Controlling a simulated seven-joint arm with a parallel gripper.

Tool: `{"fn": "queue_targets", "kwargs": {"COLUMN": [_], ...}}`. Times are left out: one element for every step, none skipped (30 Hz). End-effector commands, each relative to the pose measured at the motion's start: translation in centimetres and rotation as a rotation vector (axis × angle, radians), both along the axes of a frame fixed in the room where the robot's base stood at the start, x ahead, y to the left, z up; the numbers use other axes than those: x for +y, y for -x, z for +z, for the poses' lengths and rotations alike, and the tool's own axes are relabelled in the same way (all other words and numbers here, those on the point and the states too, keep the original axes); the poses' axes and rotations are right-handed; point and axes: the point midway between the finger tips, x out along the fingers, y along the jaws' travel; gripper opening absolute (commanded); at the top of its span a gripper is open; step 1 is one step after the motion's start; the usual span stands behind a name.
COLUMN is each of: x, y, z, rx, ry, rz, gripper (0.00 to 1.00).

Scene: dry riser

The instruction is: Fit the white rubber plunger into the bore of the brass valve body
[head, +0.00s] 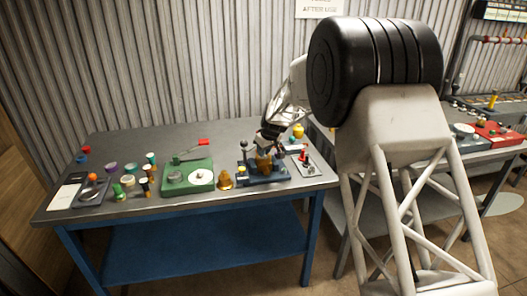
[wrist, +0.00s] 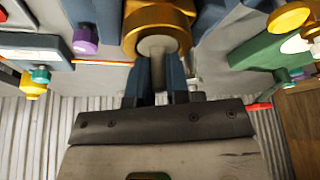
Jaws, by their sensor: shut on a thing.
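The brass valve body (head: 263,165) stands in a dark blue fixture (head: 270,180) at the right part of the bench in the head view. In the wrist view, the brass body (wrist: 183,28) shows as a gold ring at the top. The white rubber plunger (wrist: 157,46) is a pale round piece between my fingers, overlapping the ring's opening. I cannot tell how deep it sits in the bore. My gripper (wrist: 157,88) is shut on the plunger, pointing down at the valve body. In the head view my gripper (head: 267,145) hides the plunger.
A green fixture (head: 190,176) with a red-handled lever and a small brass bell shape (head: 225,180) stand left of the valve. A grey plate with red parts (head: 306,160) and a yellow knob (head: 298,131) are close right. Several coloured caps stand at the left.

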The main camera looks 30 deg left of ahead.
Motion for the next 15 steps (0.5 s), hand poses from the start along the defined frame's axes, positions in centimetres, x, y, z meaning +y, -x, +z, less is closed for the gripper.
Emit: {"fn": "queue_targets", "kwargs": {"x": [0.02, 0.02, 0.02, 0.02, 0.02, 0.02, 0.02, 0.01, 0.01, 0.01, 0.01, 0.01, 0.0, 0.01, 0.01], "y": [-0.02, -0.03, -0.03, -0.02, -0.02, -0.02, -0.03, -0.02, -0.01, -0.01, -0.01, -0.01, -0.01, -0.01, -0.01], "z": [-0.06, -0.09, -0.1, -0.09, -0.09, -0.09, -0.09, -0.09, -0.1, -0.14, -0.19, -0.29, -0.35, -0.42, -0.4], "rx": [-0.001, -0.001, -0.001, -0.001, -0.001, -0.001, -0.001, -0.001, -0.001, -0.001, -0.001, -0.001, -0.001, -0.001, -0.001], "ry": [-0.001, -0.002, -0.002, -0.002, -0.002, -0.002, -0.001, -0.001, -0.001, -0.001, -0.001, -0.001, -0.001, -0.001, -0.001], "rz": [0.0, 0.0, 0.0, 0.0, 0.0, 0.0, 0.0, 0.0, 0.0, 0.0, 0.0, 0.0, 0.0, 0.0, 0.0], "gripper": [0.0, 0.0, 0.0, 0.0, 0.0, 0.0, 0.0, 0.0, 0.0, 0.0, 0.0, 0.0, 0.0, 0.0, 0.21]}}
